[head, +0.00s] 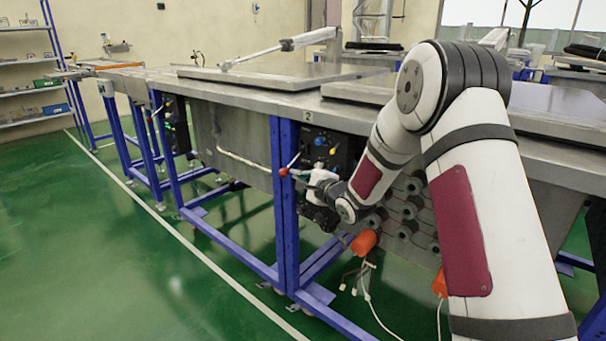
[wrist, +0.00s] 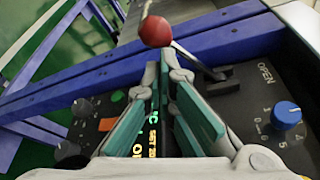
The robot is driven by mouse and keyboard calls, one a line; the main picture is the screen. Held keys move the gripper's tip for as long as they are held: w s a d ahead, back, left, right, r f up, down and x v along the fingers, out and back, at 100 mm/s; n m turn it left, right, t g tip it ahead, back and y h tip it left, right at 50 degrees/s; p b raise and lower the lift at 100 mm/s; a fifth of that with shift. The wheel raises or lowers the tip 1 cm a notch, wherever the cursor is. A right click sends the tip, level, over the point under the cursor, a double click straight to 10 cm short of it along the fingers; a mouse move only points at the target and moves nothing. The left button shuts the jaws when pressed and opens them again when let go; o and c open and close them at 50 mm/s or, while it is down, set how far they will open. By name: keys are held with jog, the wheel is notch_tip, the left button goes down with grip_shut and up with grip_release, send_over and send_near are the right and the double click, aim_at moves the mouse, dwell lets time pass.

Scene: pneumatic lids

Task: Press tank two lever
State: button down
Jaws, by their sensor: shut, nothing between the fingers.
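The lever has a red ball knob (wrist: 156,31) on a thin metal rod that rises from a slotted dark base on the control panel (wrist: 240,95). In the head view the red knob (head: 284,172) shows beside the blue post, below the label 2. My gripper (wrist: 163,75) is shut with nothing between its teal fingers. Its fingertips are close to the red knob, just short of it in the wrist view; I cannot tell whether they touch. In the head view my gripper (head: 303,173) is at the panel, right beside the knob, and partly hides the panel.
A blue dial (wrist: 286,115) sits right of the lever near the word OPEN. Blue frame posts (head: 284,205) stand close to my gripper. Orange connectors (head: 364,242) with cables hang below. Another red-knobbed lever (head: 149,119) is farther left. The green floor at left is clear.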

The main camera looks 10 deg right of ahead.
notch_tip(320, 180, up, 6)
jog(key=s+a+m+g+y+p, duration=0.1)
jog(key=m+p, duration=0.4)
jog(key=p, duration=1)
jog(key=shift+a+r+m+g, duration=0.25)
jog(key=shift+m+g, duration=0.15)
jog(key=shift+g, duration=0.3)
jog(key=shift+f, duration=0.1)
